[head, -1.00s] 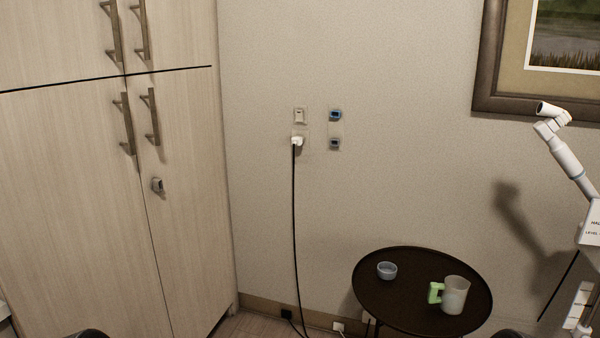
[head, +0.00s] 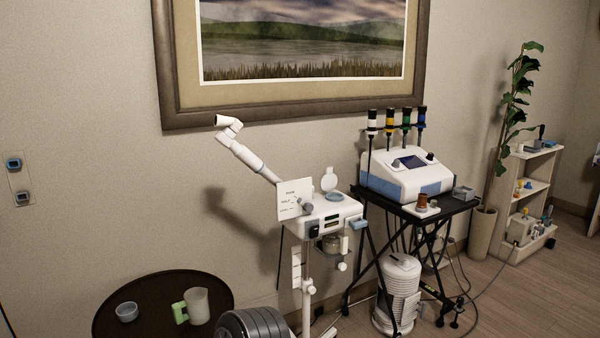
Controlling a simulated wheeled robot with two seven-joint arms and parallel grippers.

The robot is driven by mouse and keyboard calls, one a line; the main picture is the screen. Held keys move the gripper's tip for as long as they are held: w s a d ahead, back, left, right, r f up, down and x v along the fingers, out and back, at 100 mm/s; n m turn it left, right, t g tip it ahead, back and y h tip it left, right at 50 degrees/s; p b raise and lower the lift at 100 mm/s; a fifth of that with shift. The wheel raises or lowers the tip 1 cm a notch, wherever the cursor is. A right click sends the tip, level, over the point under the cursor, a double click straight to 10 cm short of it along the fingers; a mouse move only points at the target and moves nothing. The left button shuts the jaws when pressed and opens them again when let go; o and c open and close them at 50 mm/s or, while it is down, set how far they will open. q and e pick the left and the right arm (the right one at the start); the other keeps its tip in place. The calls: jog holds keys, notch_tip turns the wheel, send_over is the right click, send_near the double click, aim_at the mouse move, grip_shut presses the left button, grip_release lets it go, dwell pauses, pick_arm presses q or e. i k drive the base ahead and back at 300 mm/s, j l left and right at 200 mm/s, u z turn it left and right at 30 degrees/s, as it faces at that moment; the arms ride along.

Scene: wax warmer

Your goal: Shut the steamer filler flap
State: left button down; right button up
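The steamer is a white unit (head: 345,213) on a pole stand, right of the round table, with a jointed white arm (head: 244,152) reaching up to the left. Its round white filler flap (head: 329,179) stands up, open, behind the blue-grey filler opening (head: 335,197) on top of the unit. A white label card (head: 294,199) stands at the unit's left and covers part of it. Neither of my grippers shows in the head view.
A dark round table (head: 107,312) holds a small bowl (head: 126,312) and a mug with a green handle (head: 197,306). A dark ribbed shape (head: 256,325) stands at the bottom edge. Right of the steamer, a black cart (head: 437,216) carries a white machine (head: 405,176). Cables cross the floor.

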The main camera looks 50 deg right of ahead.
aim_at(329, 182)
jog(key=z, duration=1.8)
jog(key=i+j+z, duration=0.45)
jog(key=i+j, duration=0.95)
